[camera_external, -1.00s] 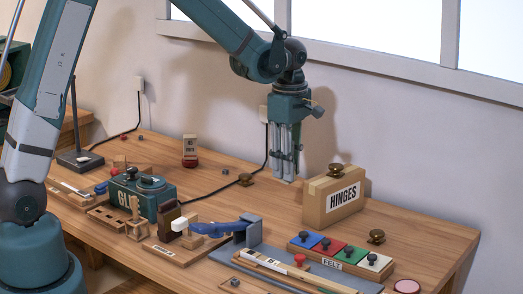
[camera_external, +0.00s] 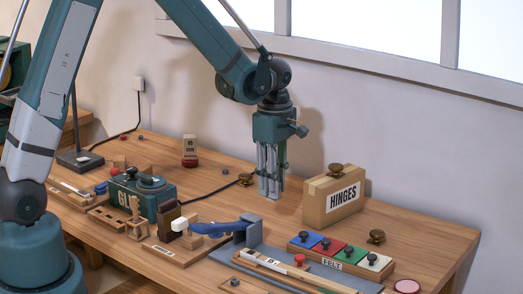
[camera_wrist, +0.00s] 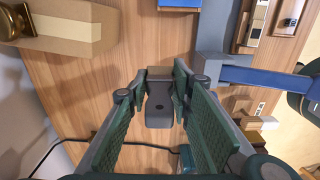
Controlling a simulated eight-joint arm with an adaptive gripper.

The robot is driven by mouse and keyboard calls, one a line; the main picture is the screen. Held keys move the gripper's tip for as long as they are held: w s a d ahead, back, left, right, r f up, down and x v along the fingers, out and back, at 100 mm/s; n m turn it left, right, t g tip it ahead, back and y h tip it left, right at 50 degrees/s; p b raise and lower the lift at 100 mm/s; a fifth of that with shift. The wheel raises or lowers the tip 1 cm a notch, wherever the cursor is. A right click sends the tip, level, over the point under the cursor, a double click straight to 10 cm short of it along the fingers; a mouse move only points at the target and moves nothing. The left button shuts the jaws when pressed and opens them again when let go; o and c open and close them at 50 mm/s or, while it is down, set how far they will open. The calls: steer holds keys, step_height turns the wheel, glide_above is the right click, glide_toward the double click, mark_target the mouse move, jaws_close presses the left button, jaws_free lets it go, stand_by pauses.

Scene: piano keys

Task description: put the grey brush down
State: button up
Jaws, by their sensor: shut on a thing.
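My gripper (camera_external: 269,188) hangs pointing down over the back middle of the bench, left of the HINGES box. In the wrist view my gripper (camera_wrist: 156,84) is closed around a small grey piece with a brown end, which I take to be the grey brush (camera_wrist: 159,108). The grey body with a dark hole lies between the finger tips. In the external view the brush is hard to make out at the fingers. I cannot tell whether it touches the bench.
The HINGES box (camera_external: 330,203) with a brass knob stands close on the right. The green GLUE box (camera_external: 142,196) is left. Bare wood (camera_external: 222,190) lies between, crossed by a black cable.

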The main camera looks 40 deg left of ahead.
stand_by(0.3)
steer(key=shift+f+b, duration=0.3)
steer(key=shift+f, duration=2.8)
steer(key=shift+f, duration=0.1)
steer(key=shift+f, duration=1.8)
steer(key=shift+f+b, duration=0.15)
steer(key=shift+b, duration=0.2)
steer(key=o, duration=0.9)
steer(key=shift+r+p, duration=0.7)
steer(key=shift+r, duration=5.5)
